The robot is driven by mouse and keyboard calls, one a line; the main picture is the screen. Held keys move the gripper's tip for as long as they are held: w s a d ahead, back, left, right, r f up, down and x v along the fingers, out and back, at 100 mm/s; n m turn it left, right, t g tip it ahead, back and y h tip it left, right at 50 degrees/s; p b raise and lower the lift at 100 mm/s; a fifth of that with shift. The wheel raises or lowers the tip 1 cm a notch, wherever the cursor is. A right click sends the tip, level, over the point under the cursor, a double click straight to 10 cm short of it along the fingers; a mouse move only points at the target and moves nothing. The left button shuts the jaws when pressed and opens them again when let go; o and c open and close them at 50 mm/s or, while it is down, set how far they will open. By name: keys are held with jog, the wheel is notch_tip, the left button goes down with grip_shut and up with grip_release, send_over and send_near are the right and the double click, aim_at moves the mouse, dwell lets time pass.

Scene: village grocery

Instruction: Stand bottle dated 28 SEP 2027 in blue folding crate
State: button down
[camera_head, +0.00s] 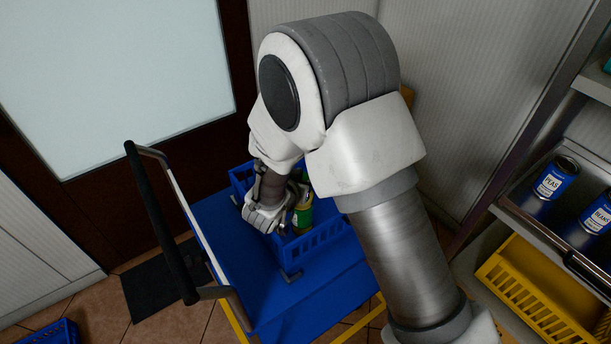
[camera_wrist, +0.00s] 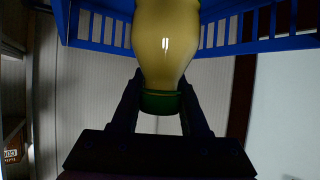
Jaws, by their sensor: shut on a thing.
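A pale yellow bottle (camera_wrist: 166,42) with a dark green cap sits between the two fingers of my gripper (camera_wrist: 160,98) in the wrist view. The fingers are shut on it at the cap and neck end. No date shows on it. The blue folding crate (camera_head: 325,241) stands on a blue cart, and its slatted wall (camera_wrist: 225,32) also shows behind the bottle in the wrist view. In the head view my gripper (camera_head: 266,214) is down at the crate, partly hidden by my arm. A green and yellow bottle part (camera_head: 302,216) shows beside it inside the crate; I cannot tell whether the bottle touches the floor.
The blue cart (camera_head: 235,245) has a dark push handle (camera_head: 160,222) at the left. Shelves with blue cans (camera_head: 556,178) and a yellow crate (camera_head: 540,285) stand at the right. Another blue crate (camera_head: 52,335) is at the lower left. A door (camera_head: 110,75) is behind.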

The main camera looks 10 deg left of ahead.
jog(key=shift+c, duration=2)
grip_release()
jog(key=shift+f, duration=0.1)
jog(key=shift+r, duration=0.2)
jog(key=p+v, duration=0.1)
jog(key=v, duration=1.1)
jog(key=shift+f, duration=0.1)
